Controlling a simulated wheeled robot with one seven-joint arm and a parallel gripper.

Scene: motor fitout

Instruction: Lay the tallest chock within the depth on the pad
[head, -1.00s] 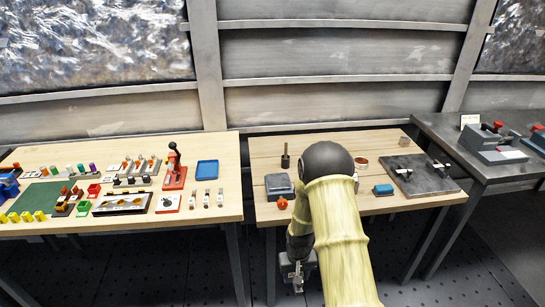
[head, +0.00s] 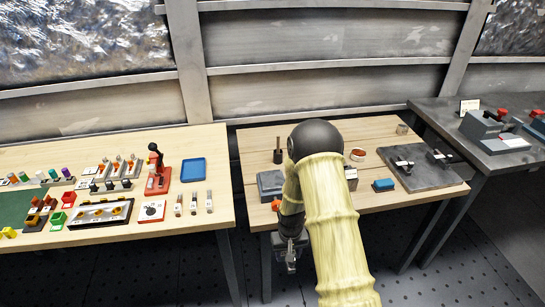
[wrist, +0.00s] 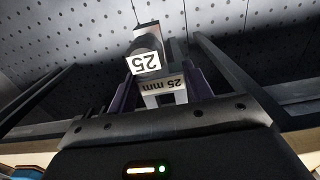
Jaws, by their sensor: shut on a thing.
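My gripper (head: 291,252) hangs low in front of the right wooden table's front edge, partly hidden by my arm. In the wrist view my gripper (wrist: 164,95) is shut on a grey chock (wrist: 180,97) labelled "25 mm". A dark rounded part with a white "25" label (wrist: 146,63) shows just beyond it, apparently part of the same piece. A grey block (head: 270,184) and a dark plate with clamps (head: 425,172) are on the right table. I cannot tell which surface is the pad, and no other chock can be clearly read.
An orange knob (head: 277,205) and a blue block (head: 383,185) sit near the right table's front edge. The left table (head: 215,225) carries several small parts, a red press (head: 157,172) and a blue tray (head: 193,171). A gap separates these tables. A grey bench stands at right.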

